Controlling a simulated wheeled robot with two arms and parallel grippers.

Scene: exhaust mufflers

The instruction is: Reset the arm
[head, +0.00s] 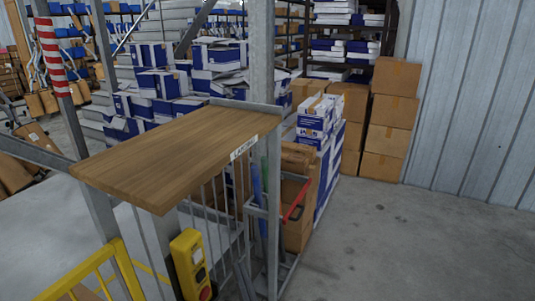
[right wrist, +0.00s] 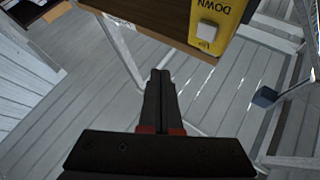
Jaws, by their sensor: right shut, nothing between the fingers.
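My right gripper (right wrist: 160,75) shows in the right wrist view with its two black fingers together and nothing between them. A yellow control box (right wrist: 221,14) marked DOWN, with a pale square button (right wrist: 206,33), is just beyond the fingertips, at the upper right. The fingers look apart from it. In the head view a yellow control box (head: 181,247) with a red button hangs below a wooden shelf board (head: 180,148). I make out neither gripper in the head view, and my left gripper is in no frame.
A metal post (head: 263,60) and barred railing stand beside the board. A yellow rail (head: 88,272) is at the lower left. Blue and white cartons (head: 318,118) and brown boxes (head: 397,78) are stacked behind. The concrete floor (head: 430,240) at the right is clear.

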